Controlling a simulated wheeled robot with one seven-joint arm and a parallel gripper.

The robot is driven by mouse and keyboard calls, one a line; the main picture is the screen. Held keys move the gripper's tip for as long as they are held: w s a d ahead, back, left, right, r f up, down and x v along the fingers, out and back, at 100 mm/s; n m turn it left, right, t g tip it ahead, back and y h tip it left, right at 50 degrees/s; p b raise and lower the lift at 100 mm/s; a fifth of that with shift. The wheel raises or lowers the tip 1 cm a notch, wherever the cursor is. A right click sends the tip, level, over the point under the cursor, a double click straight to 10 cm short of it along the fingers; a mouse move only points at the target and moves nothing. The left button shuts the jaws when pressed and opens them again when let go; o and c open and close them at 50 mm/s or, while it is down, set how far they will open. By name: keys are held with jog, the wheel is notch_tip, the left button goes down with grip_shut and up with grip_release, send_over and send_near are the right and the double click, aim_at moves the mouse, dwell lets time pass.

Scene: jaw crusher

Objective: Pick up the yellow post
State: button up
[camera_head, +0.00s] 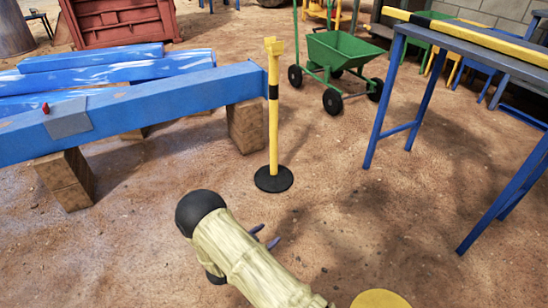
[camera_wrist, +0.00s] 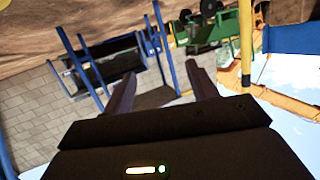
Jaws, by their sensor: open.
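The yellow post (camera_head: 273,110) stands upright on a round black base (camera_head: 273,179) on the dirt ground, with a black band partway up its shaft. My gripper (camera_head: 266,237) is in front of the post, lower in the head view, with its two fingers apart and mostly hidden behind my arm. In the wrist view my gripper (camera_wrist: 158,88) is open, with nothing between the fingers. That view is upside down, and the yellow post (camera_wrist: 246,45) shows to the right of the fingers, apart from them.
Blue beams (camera_head: 120,115) rest on wooden blocks (camera_head: 247,127) close to the post's left. A green wheeled cart (camera_head: 340,52) stands behind it to the right. A blue-legged table (camera_head: 395,100) stands at the right. The dirt between my arm and the post's base is clear.

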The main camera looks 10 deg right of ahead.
jog(key=w+r+n+y+p, duration=0.2)
jog(key=w+r+y+p, duration=0.3)
jog(key=r, duration=0.7)
notch_tip(320, 180, up, 12)
jog(key=s+n+g+y+p, duration=0.2)
jog(key=s+n+y, duration=0.1)
jog(key=y, duration=0.2)
jog(key=s+d+r+n+g+p, duration=0.2)
jog(key=s+d+r, duration=0.3)
jog(key=s, duration=0.5)
jog(key=s+d+r+n+g+y+p, duration=0.1)
jog(key=s+d+r+n+g+p, duration=0.2)
jog(key=s+r, duration=0.7)
jog(key=shift+s+d+r+g+p, duration=0.25)
jog(key=shift+s+d+p, duration=0.2)
jog(key=shift+d+p, duration=0.4)
jog(key=shift+c, duration=0.5)
